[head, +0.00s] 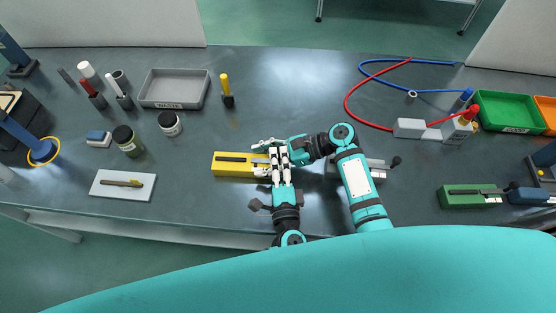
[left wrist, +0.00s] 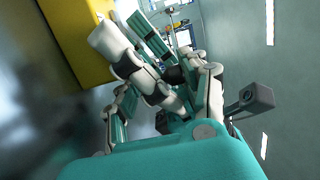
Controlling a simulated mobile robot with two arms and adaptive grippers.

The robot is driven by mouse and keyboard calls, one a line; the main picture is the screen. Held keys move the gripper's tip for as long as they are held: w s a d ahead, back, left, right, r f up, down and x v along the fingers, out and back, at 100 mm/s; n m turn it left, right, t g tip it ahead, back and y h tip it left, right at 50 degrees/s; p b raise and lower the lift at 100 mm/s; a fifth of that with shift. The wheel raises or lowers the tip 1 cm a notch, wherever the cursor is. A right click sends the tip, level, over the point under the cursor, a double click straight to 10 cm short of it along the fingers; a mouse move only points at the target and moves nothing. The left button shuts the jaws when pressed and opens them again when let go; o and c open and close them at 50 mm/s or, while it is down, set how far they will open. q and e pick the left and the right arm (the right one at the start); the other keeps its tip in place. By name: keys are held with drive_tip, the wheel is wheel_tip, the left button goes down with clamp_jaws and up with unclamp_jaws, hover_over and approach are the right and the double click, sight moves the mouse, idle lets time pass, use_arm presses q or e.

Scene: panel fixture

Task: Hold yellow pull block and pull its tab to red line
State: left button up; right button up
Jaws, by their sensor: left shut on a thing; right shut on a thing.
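The yellow pull block (head: 232,172) lies on the table in the head view, with a dark slot along its top. It also shows at upper left in the left wrist view (left wrist: 75,40). My right gripper (head: 262,158) reaches in from the right and is shut across the block's right part, one finger on each long side. My left gripper (head: 281,152) comes up from the front at the block's right end, shut on what appears to be the pull tab. The fingers mostly hide the tab, and I cannot make out the red line.
A green pull block (head: 462,198) and a blue one (head: 530,196) stand at the right. A grey tray (head: 174,104), jars, and a white plate (head: 105,190) lie left. A grey fixture and red and blue cables are at back right.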

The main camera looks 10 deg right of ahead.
use_arm(q)
drive_tip(key=shift+s+d+m+h, duration=0.25)
drive_tip(key=shift+s+d, duration=0.1)
drive_tip(key=shift+d, duration=0.35)
drive_tip(key=shift+s+d+m+h, duration=0.15)
drive_tip(key=shift+s+d+h, duration=0.15)
drive_tip(key=shift+d, duration=0.4)
drive_tip(key=shift+a, duration=0.1)
drive_tip(key=o, duration=1.2)
drive_tip(key=shift+r, duration=0.1)
drive_tip(key=shift+n+y, duration=0.4)
drive_tip(key=shift+y, duration=0.15)
drive_tip(key=s+a, duration=0.1)
drive_tip(key=s, duration=0.2)
drive_tip(key=s+a, duration=0.1)
drive_tip(key=s, duration=0.3)
drive_tip(key=s+a, duration=0.1)
drive_tip(key=s, duration=0.2)
drive_tip(key=shift+s+a+f, duration=0.35)
drive_tip(key=shift+a, duration=0.05)
